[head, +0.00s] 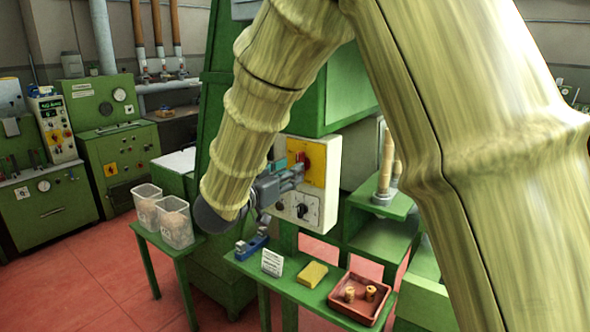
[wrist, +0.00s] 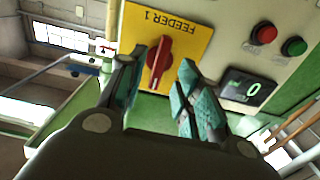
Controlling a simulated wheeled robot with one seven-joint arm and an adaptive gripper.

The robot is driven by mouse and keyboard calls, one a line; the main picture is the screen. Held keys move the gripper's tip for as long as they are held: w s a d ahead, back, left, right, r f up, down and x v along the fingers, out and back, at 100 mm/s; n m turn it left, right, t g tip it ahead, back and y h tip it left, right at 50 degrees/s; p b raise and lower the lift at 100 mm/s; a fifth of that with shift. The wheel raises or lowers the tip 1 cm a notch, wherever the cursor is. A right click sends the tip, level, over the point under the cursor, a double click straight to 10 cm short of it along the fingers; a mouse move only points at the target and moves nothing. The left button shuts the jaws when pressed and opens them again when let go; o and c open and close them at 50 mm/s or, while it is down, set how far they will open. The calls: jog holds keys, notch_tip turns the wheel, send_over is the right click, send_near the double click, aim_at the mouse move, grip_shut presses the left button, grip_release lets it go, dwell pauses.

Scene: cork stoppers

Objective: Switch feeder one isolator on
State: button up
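The feeder one isolator is a red rotary handle (wrist: 158,64) on a yellow plate (wrist: 192,38) marked FEEDER 1. In the head view the red handle (head: 304,159) and yellow plate (head: 315,172) are on the upper part of a pale control box. My gripper (wrist: 162,60) is open, with teal-padded fingers on either side of the handle in the wrist view. Whether either finger touches it I cannot tell. In the head view my gripper (head: 297,171) is at the box's left side, close to the plate. The handle's on and off marks are not readable.
The control box (head: 325,209) has dials below the plate. Below stand a green bench with a red tray (head: 336,302) and a yellow block (head: 312,274), and clear bins (head: 174,222) at left.

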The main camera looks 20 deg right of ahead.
jog(key=v, duration=0.8)
jog(key=shift+s+a, duration=0.1)
jog(key=w+d+f+n+t+y, duration=0.1)
jog(key=d+f+n+y, duration=0.15)
jog(key=f, duration=0.85)
jog(key=w+d+f+n+y, duration=0.1)
jog(key=d+f+n+y, duration=0.15)
jog(key=f, duration=0.75)
jog(key=s+d+f+n+g+y, duration=0.1)
jog(key=s+f+y, duration=0.15)
jog(key=f, duration=0.65)
jog(key=s+f+n+g+y, duration=0.15)
jog(key=s+f, duration=0.25)
jog(key=f, duration=0.4)
jog(key=s+d+f+n+g+y, duration=0.1)
jog(key=s+f+g, duration=0.2)
jog(key=s+f, duration=0.4)
jog(key=s+d+f+g+y, duration=0.1)
jog(key=s+f, duration=0.7)
jog(key=s, duration=0.9)
jog(key=s+d+f+n+g+y, duration=0.1)
jog(key=s+f+g+y, duration=0.2)
jog(key=s+f+g, duration=0.2)
jog(key=s+f, duration=0.3)
jog(key=s, duration=0.4)
jog(key=shift+s+d+n, duration=0.2)
jog(key=shift+d+n, duration=0.15)
jog(key=shift+g, duration=0.25)
